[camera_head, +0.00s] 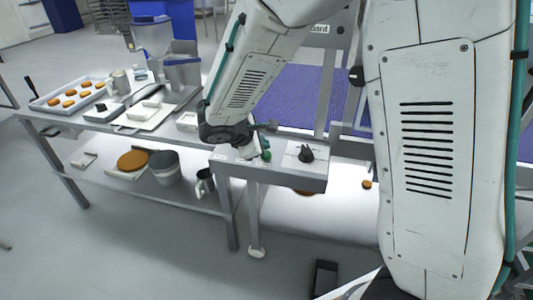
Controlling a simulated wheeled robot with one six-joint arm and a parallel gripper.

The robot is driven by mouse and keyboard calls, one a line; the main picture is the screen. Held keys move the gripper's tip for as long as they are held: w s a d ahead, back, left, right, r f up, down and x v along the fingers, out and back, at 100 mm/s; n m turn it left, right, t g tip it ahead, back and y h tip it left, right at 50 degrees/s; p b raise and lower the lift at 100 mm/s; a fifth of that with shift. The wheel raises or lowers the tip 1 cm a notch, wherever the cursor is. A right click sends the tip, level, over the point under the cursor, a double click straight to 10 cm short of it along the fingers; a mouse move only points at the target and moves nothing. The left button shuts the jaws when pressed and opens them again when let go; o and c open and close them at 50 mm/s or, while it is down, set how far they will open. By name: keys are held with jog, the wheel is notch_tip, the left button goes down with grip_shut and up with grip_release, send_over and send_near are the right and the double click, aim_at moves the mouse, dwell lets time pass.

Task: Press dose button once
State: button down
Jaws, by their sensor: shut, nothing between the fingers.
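A grey control panel (282,172) sits at the table's right end, beside the blue belt. A small green button (267,156) shows on its top; I cannot read a label that marks it as the dose button. A black knob (306,153) stands to its right on a pale plate. My arm comes down from above, and its dark wrist is over the panel's left side. My gripper (262,134) is small and partly hidden by the wrist, shut and empty, close to the green button. I cannot tell whether it touches the button.
A tray of orange-brown rounds (70,99), a white board (148,115) and a clear container (183,74) stand on the table to the left. A lower shelf holds a bucket (166,176) and a mug (204,184). The purple-blue belt (290,95) lies behind the panel.

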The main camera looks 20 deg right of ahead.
jog(key=shift+r, duration=2.5)
jog(key=s, duration=0.1)
jog(key=s+m+g, duration=0.1)
jog(key=s+f+m, duration=0.1)
jog(key=shift+s+d+f+g, duration=0.1)
jog(key=shift+s+d+g, duration=0.2)
jog(key=shift+d+g, duration=0.1)
jog(key=s+d+r+m+y, duration=0.1)
jog(key=s+r+m+y, duration=0.1)
jog(key=s, duration=0.6)
jog(key=s+d+r+m+g+y, duration=0.1)
jog(key=s+r+m+y, duration=0.2)
jog(key=s+m, duration=0.3)
jog(key=s+d+r+m+y, duration=0.1)
jog(key=s+r+m+y, duration=0.2)
jog(key=s, duration=0.9)
notch_tip(320, 180, up, 2)
jog(key=shift+d+r+m, duration=0.1)
jog(key=shift+d+m, duration=0.2)
jog(key=shift+m, duration=0.7)
dwell(1.1)
